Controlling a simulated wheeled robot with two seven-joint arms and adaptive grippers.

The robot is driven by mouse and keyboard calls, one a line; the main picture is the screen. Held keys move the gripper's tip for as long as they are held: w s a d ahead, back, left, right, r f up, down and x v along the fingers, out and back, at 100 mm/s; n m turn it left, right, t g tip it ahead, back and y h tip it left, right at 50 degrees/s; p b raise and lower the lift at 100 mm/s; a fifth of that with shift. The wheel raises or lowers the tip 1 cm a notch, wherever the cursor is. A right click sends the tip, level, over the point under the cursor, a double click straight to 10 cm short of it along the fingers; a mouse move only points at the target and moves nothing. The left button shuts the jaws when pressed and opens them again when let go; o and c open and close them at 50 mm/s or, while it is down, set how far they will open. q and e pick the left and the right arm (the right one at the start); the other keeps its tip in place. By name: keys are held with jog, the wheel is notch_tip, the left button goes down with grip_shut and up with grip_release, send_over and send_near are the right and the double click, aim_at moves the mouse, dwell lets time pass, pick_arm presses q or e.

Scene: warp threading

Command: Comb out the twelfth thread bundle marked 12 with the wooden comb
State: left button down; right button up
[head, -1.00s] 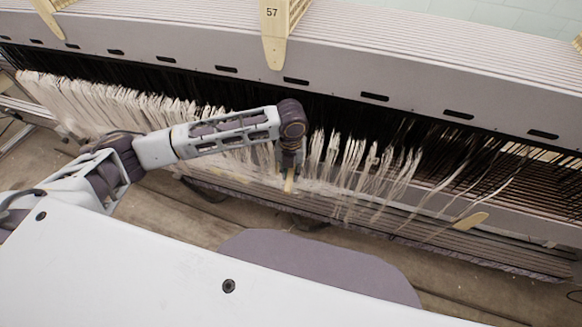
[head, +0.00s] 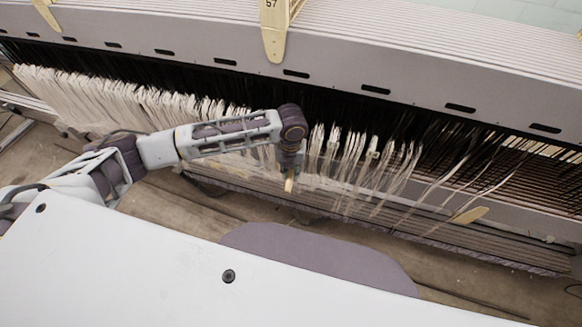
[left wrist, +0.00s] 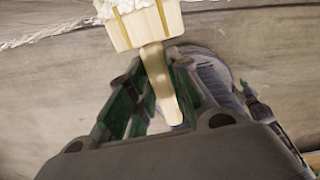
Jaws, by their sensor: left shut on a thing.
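My left gripper (head: 291,172) is in front of the row of pale thread bundles (head: 330,150), near the middle of the loom. It is shut on the wooden comb (head: 289,185). In the left wrist view the comb's handle (left wrist: 158,80) lies between the green-lined fingers (left wrist: 160,92), with its wide head at the top and white fibres over the head's far end. I cannot read a number 12 on any bundle, and the arm hides some bundles. My right gripper is not in view.
The grey loom beam (head: 330,62) with dark slots runs behind the threads. A wooden bracket marked 57 (head: 273,35) hangs over it. Bare floor (head: 180,215) shows in front.

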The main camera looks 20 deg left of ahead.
pick_arm(q)
jog(key=shift+f, duration=0.15)
jog(key=shift+w+f, duration=0.15)
jog(key=shift+f, duration=1.1)
jog(key=shift+s+f+b, duration=0.2)
jog(key=shift+f+b, duration=0.15)
jog(key=shift+f, duration=0.1)
jog(key=shift+s+a+f, duration=0.1)
jog(key=shift+f, duration=0.1)
jog(key=shift+s+f, duration=0.15)
jog(key=shift+f, duration=0.6)
jog(key=shift+w+f+b, duration=0.35)
jog(key=shift+w+f, duration=0.1)
jog(key=shift+f, duration=0.35)
